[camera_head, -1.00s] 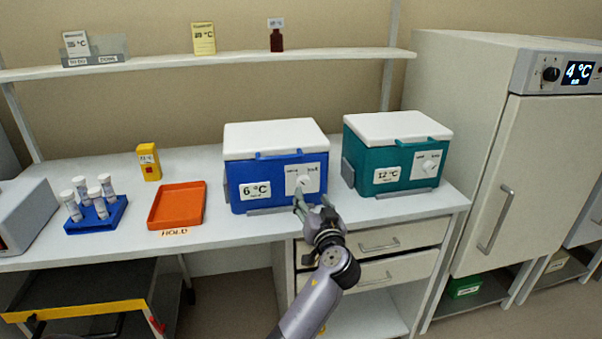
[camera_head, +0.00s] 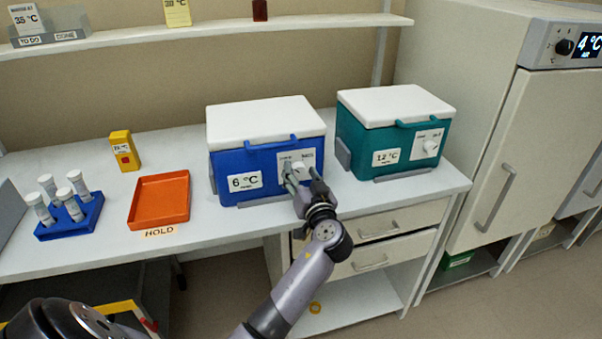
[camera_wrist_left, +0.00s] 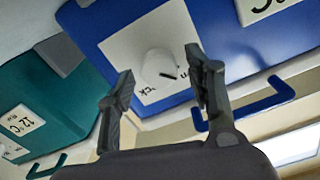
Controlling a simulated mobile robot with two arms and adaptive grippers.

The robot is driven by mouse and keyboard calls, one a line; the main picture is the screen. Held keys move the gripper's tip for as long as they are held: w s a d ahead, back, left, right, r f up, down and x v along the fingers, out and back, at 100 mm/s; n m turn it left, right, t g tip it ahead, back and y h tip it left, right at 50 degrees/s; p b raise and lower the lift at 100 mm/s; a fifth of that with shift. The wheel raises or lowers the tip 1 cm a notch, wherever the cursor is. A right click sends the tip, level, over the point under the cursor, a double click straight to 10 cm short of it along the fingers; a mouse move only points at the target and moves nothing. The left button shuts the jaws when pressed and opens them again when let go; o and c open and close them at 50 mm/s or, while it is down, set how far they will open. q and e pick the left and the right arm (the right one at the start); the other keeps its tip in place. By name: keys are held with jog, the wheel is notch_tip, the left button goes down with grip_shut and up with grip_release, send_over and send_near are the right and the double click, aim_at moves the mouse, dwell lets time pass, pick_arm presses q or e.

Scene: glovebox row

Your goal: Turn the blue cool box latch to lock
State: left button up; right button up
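The blue cool box (camera_head: 228,164) stands on the bench with its white lid closed and a 6 °C label on its front. Its latch is a round white knob on a white plate (camera_head: 311,157), partly hidden by my left gripper (camera_head: 302,181) in the head view. In the left wrist view the knob (camera_wrist_left: 158,66) shows a short dark mark on its right side. My left gripper (camera_wrist_left: 162,72) is open there, one finger on each side of the knob in the picture. I cannot tell whether the fingers touch it. My right gripper is not in view.
A teal cool box (camera_head: 357,143) stands to the right. An orange tray (camera_head: 146,206), a yellow box (camera_head: 123,151) and a blue tube rack (camera_head: 73,224) stand to the left. Drawers (camera_head: 404,217) sit below the bench, and a white cabinet (camera_head: 525,150) stands at right.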

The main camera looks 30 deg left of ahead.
pick_arm(q)
jog(key=c, duration=1)
